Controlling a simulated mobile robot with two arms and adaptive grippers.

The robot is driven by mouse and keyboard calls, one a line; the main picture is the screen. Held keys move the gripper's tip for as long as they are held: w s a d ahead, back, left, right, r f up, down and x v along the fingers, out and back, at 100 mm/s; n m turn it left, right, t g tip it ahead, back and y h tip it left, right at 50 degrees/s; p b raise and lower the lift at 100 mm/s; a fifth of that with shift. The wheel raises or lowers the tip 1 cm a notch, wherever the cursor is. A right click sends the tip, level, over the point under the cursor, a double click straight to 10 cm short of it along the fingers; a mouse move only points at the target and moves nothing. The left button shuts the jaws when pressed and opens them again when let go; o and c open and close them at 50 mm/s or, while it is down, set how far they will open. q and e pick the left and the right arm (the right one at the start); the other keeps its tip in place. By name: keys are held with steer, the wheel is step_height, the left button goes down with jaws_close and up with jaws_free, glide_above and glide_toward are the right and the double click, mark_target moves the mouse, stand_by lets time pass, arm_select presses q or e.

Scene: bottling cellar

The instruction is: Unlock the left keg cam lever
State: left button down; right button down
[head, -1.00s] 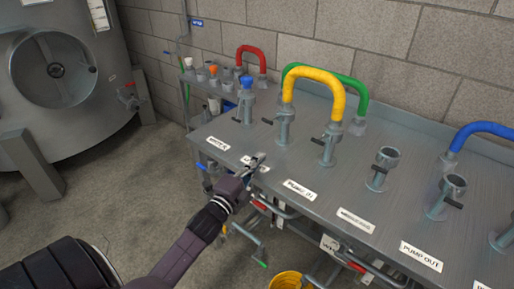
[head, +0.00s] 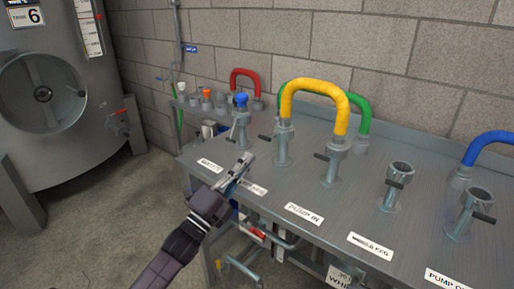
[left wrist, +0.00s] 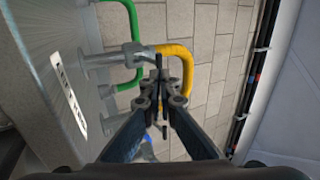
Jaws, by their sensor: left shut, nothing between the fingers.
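The left keg port (head: 282,150) stands on the steel bench behind its partly covered label (head: 252,188). One end of the yellow hose (head: 315,84) sits on it. Its dark cam lever (head: 265,137) sticks out to the left. My left gripper (head: 246,160) is shut and empty, above the bench front, in front and to the left of that lever, apparently apart from it. In the left wrist view the shut fingertips (left wrist: 159,88) overlap the yellow hose (left wrist: 186,72) and partly hide the coupling (left wrist: 134,55). My right gripper is not in view.
The water port with a blue plug (head: 240,115) is close on the left. The pump in port (head: 331,165) holds the hose's other end. Open ports (head: 396,180) stand further right. A green hose (head: 363,112) and red hose (head: 246,75) are behind. The bench front is clear.

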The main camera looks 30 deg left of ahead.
arm_select(q)
steer(key=x, duration=0.5)
steer(key=shift+w, duration=0.15)
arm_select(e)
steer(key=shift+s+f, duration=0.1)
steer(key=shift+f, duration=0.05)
arm_select(q)
steer(key=shift+r, duration=0.1)
